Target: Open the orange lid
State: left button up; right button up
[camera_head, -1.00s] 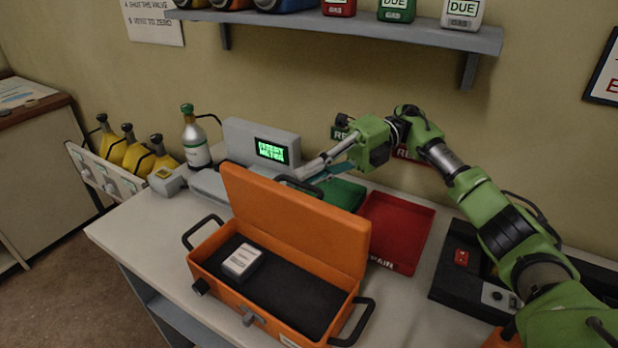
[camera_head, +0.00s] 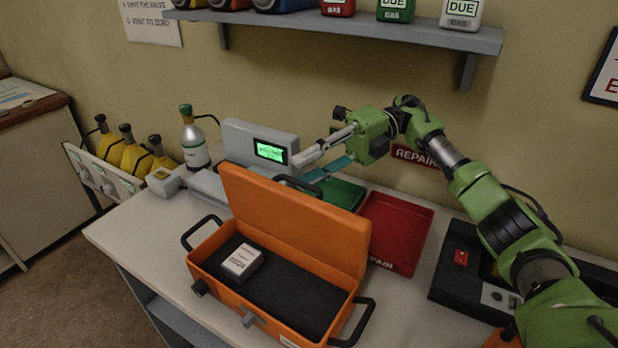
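The orange lid (camera_head: 292,222) stands raised, roughly upright, along the back edge of the orange case (camera_head: 222,297). The case is open and its dark foam interior shows. My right gripper (camera_head: 306,171) is behind the lid, near its top edge and in front of the grey meter. Its two fingers, one pale and one teal, are spread apart with nothing seen between them. Whether a fingertip touches the lid cannot be told. My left gripper is not in view.
A small white device (camera_head: 242,261) lies in the case. Behind it stand the grey meter (camera_head: 236,140) with a green screen, a green tray (camera_head: 340,193) and a red tray (camera_head: 408,222). A black case (camera_head: 455,285) is at right. A shelf (camera_head: 345,30) hangs above.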

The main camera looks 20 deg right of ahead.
notch_tip(320, 180, up, 7)
jog(key=shift+r, duration=0.15)
dwell(0.5)
